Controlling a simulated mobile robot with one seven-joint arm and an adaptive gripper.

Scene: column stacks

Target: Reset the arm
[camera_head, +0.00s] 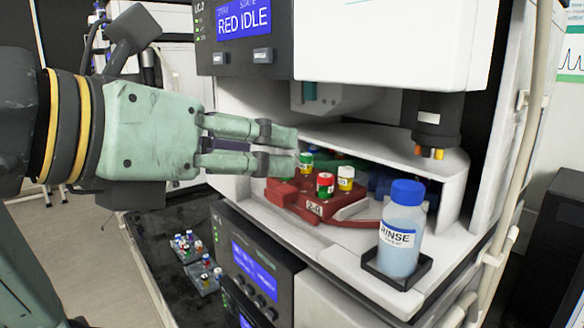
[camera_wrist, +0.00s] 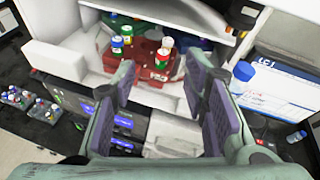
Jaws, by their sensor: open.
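My gripper (camera_head: 297,149) reaches in from the left in the head view, in front of the instrument's open bay. In the wrist view its two padded fingers (camera_wrist: 168,110) stand apart with nothing between them. The fingertips are close to the tray's left side in the head view, apart from the vials as far as I can tell.
A rinse bottle (camera_head: 401,230) with a blue cap stands in a black holder at the bay's front right. A dark nozzle (camera_head: 432,115) hangs above. A display panel (camera_head: 243,22) reads RED IDLE. Small vial racks (camera_head: 187,246) rest on the dark bench lower left.

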